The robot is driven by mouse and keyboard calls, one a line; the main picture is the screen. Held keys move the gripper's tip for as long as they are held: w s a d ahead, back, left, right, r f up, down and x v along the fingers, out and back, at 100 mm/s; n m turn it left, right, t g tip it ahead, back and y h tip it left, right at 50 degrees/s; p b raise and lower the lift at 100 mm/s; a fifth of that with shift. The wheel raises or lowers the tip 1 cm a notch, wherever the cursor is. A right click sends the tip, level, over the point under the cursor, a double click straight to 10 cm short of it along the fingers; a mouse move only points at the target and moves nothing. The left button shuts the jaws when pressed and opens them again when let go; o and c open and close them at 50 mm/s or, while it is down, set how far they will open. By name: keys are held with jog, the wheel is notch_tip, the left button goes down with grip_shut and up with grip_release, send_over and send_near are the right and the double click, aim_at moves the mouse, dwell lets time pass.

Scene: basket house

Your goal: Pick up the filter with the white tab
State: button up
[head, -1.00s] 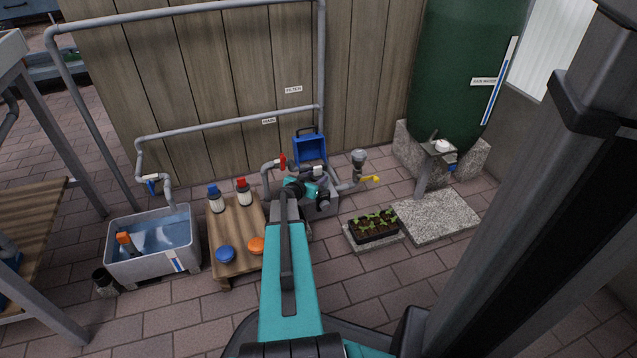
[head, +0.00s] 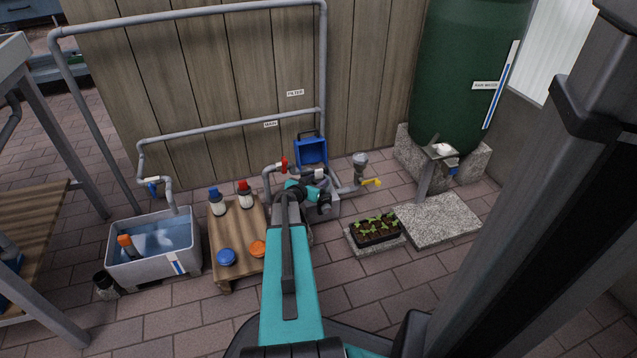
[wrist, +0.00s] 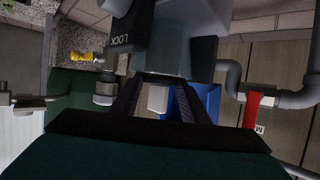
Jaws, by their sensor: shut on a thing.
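In the wrist view, the dark fingers of my gripper (wrist: 158,100) stand on either side of a pale white tab (wrist: 157,98). The gripper is shut on this tab. In the head view, my arm reaches to the grey pump unit by the wooden wall, and a small white piece (head: 320,174) shows there. My fingertips are hidden in that view behind my own arm and wrist.
A red-handled valve (head: 284,165) and a yellow-handled tap (head: 373,183) flank the unit. A blue bin (head: 311,151) stands behind it. A wooden pallet (head: 236,238) with bottles and discs and a water tub (head: 148,262) are left; a seedling tray (head: 377,240) is right.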

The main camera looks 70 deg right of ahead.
aim_at(317, 182)
notch_tip(317, 182, up, 10)
jog(key=p, duration=0.4)
dwell(0.6)
jog(key=shift+s, duration=0.1)
